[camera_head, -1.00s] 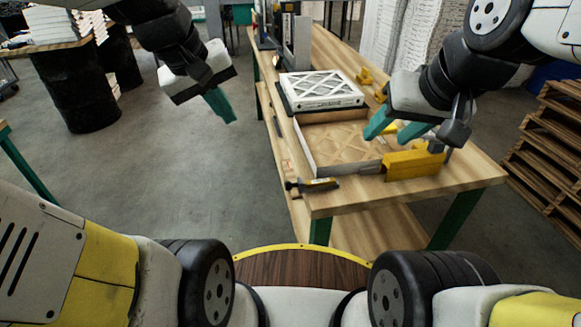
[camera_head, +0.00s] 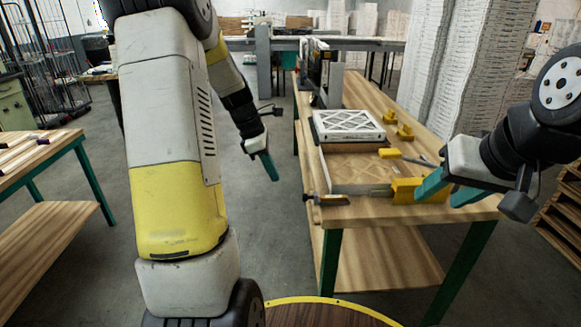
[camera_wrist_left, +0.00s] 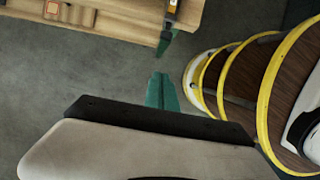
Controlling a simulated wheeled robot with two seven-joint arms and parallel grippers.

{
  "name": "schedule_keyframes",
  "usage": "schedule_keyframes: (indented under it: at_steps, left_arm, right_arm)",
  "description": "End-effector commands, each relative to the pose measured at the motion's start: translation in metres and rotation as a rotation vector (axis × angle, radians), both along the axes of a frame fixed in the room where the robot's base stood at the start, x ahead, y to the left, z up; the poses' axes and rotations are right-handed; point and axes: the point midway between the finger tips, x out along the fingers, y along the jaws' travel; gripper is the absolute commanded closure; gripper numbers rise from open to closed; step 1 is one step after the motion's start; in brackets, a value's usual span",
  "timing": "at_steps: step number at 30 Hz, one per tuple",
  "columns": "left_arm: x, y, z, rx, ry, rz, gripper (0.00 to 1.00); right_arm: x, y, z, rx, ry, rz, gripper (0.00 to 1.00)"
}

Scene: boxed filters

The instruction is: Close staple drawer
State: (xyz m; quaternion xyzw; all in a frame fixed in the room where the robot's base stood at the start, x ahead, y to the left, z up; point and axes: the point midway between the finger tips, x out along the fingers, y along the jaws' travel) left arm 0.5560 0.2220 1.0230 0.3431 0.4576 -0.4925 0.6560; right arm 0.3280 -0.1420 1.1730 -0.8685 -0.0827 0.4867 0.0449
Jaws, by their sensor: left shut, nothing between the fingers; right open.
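In the left wrist view the tool (camera_wrist_left: 170,16) pokes past the bench edge. I cannot make out its staple drawer clearly. My left gripper (camera_head: 271,170) is shut and empty, in the air left of the bench, apart from the tool. In the left wrist view its green fingers (camera_wrist_left: 161,78) are together, below the tool's end. My right gripper (camera_head: 438,199) is open near the bench's front right, beside a yellow block-like object (camera_head: 406,190).
A shallow open box (camera_head: 343,188) lies on the bench (camera_head: 370,212). A white-framed filter (camera_head: 347,124) lies behind it, with yellow tools (camera_head: 391,117) to the right. Another table (camera_head: 62,143) stands at left. Floor between the tables is open.

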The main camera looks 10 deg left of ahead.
Motion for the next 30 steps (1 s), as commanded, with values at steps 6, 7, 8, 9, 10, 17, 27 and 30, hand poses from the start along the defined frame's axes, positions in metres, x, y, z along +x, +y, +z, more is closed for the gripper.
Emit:
schedule_keyframes:
  at_steps: [6,7,8,9,10,17,27,30]
  left_arm:
    - [0.003,-0.017,-0.047,-0.003,0.005,-0.002,1.0]
    - [0.004,-0.019,-0.052,-0.002,0.005,-0.003,1.0]
    - [0.005,-0.021,-0.058,-0.002,0.004,-0.003,1.0]
    - [0.005,-0.024,-0.066,-0.001,0.005,-0.003,1.0]
    - [0.006,-0.025,-0.071,-0.001,0.004,-0.003,1.0]
    - [0.016,-0.056,-0.069,0.0,0.0,-0.004,1.0]
    - [0.018,-0.062,-0.069,0.0,-0.001,-0.003,1.0]
    - [0.018,-0.062,-0.069,0.0,-0.001,-0.003,1.0]
  right_arm:
    - [0.0,0.0,0.0,0.0,0.0,0.0,0.52]
    - [0.0,0.0,0.0,0.0,0.0,0.0,0.52]
    - [0.0,0.0,0.0,0.0,0.0,0.0,0.52]
    - [0.0,0.0,0.0,0.0,0.0,0.0,0.52]
    - [0.0,0.0,0.0,0.0,0.0,0.0,0.52]
    - [0.0,0.0,0.0,0.0,0.0,0.0,0.52]
    - [0.0,0.0,0.0,0.0,0.0,0.0,0.52]
    - [0.0,0.0,0.0,0.0,0.0,0.0,0.52]
